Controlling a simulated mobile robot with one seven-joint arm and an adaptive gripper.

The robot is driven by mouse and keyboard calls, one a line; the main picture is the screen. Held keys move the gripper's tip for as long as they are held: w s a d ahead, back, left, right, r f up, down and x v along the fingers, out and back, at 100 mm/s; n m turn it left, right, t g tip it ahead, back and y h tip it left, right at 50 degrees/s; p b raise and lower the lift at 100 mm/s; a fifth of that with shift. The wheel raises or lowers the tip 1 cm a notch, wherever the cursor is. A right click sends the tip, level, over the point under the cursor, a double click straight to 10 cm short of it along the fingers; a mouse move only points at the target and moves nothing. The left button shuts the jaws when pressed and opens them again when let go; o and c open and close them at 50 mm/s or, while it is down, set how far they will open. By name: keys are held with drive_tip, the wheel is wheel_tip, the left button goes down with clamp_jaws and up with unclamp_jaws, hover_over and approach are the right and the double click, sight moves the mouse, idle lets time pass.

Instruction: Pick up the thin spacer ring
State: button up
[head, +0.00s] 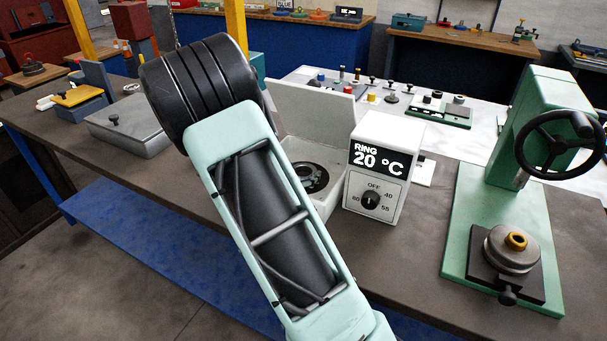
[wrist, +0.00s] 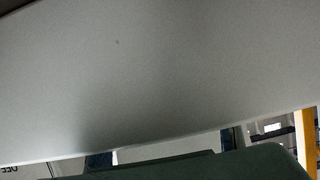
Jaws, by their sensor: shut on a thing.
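I cannot single out the thin spacer ring. A ring heater (head: 376,175) reads 20 °C, with its knob (head: 371,200) at OFF. Its light grey lid (head: 318,112) stands raised behind a well holding a dark round part (head: 312,177), partly covered by my arm. A pale grey surface (wrist: 160,70) fills most of the wrist view, very close.
A white mat (head: 325,76) at the back holds several small parts. A grey lidded box (head: 125,130) sits at the left. Bench is clear before the heater.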

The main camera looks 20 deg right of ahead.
wheel_tip(320, 180, up, 10)
drive_tip(key=p, duration=0.1)
idle(0.5)
